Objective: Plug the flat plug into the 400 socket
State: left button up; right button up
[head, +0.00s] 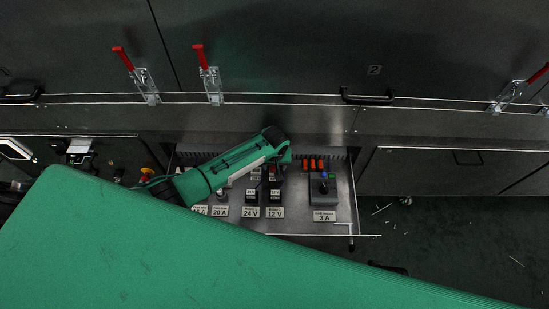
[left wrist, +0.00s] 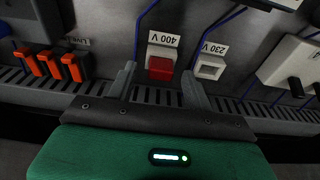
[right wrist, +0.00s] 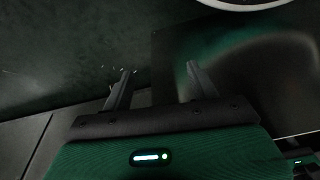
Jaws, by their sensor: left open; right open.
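In the left wrist view the 400 V socket (left wrist: 160,68) is a white block with a red face, under its "400 V" label (left wrist: 163,39). A white-framed 230 V socket (left wrist: 210,70) sits to its right. My left gripper (left wrist: 160,87) is open, with its fingers apart on either side of the red face and nothing seen between them. In the head view my left forearm covers part of the panel. I cannot make out the flat plug for certain in any view. My right gripper (right wrist: 158,80) is open and empty over a dark floor.
Orange levers (left wrist: 50,65) stand left of the sockets, and a white block with black posts (left wrist: 290,68) stands right. Blue cables run between. The head view shows a grey 3 A unit (head: 323,188) and black 24 V and 12 V units (head: 262,198). Red-handled clamps (head: 209,75) line the upper panel.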

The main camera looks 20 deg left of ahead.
pick_arm(q)
notch_tip(320, 180, up, 14)
jog(key=s+p, duration=0.1)
jog(key=p, duration=0.1)
jog(key=shift+s+d+f+p, duration=0.15)
jog(key=shift+s+d+p, duration=0.05)
jog(key=shift+s+p, duration=0.1)
pick_arm(e)
jog(key=s+d+f, duration=0.1)
jog(key=s+f, duration=0.2)
jog(key=f, duration=0.8)
jog(key=shift+d, duration=0.15)
